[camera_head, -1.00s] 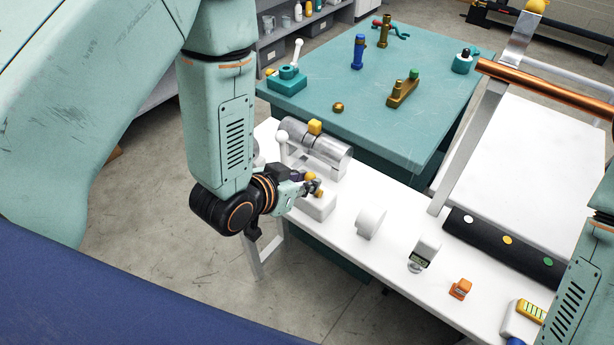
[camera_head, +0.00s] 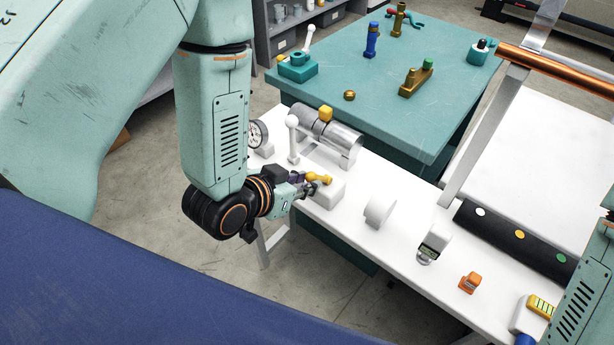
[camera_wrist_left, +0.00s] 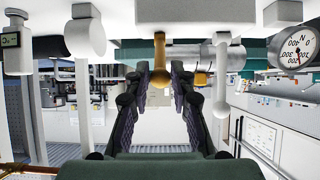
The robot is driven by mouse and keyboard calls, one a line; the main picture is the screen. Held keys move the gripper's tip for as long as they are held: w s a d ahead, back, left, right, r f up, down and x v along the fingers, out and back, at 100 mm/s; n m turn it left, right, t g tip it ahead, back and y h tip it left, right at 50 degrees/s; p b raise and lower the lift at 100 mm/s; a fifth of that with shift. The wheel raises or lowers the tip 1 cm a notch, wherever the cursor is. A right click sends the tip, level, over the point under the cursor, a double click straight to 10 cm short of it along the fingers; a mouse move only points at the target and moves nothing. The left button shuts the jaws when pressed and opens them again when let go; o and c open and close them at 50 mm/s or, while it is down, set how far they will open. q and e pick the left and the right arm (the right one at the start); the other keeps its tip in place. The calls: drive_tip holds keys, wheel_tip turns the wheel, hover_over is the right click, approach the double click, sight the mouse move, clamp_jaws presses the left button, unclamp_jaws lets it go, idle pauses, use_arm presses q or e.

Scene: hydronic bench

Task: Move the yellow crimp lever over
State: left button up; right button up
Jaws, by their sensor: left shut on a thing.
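The yellow crimp lever (camera_head: 325,180) sits on a white block (camera_head: 329,195) on the narrow white bench, left of centre in the head view. My left gripper (camera_head: 313,188) is at the lever's near end, shut on it. In the left wrist view, the golden-yellow lever (camera_wrist_left: 160,65) stands between the two dark fingers (camera_wrist_left: 160,82), its rounded end among them. That view appears upside down, with the block (camera_wrist_left: 168,12) at the top edge. The fingers partly hide the lever in the head view. My right gripper is out of view.
A silver cylinder with a yellow cap (camera_head: 326,114), a white ball-topped post (camera_head: 293,140) and a dial gauge (camera_head: 258,134) stand close behind my gripper. A white disc (camera_head: 379,210) and a small meter (camera_head: 433,243) stand to the right. A teal table (camera_head: 370,125) lies beyond.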

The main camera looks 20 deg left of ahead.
use_arm(q)
drive_tip(key=shift+s+f, duration=0.2)
drive_tip(key=shift+s+a+f+b, duration=0.2)
drive_tip(key=shift+s+f+b, duration=0.15)
drive_tip(key=shift+f+b, duration=0.15)
drive_tip(key=shift+s+a+f+b, duration=0.15)
drive_tip(key=shift+s+f+b, duration=0.15)
drive_tip(key=shift+f+b, duration=0.15)
drive_tip(key=o, duration=0.9)
drive_tip(key=shift+r, duration=0.1)
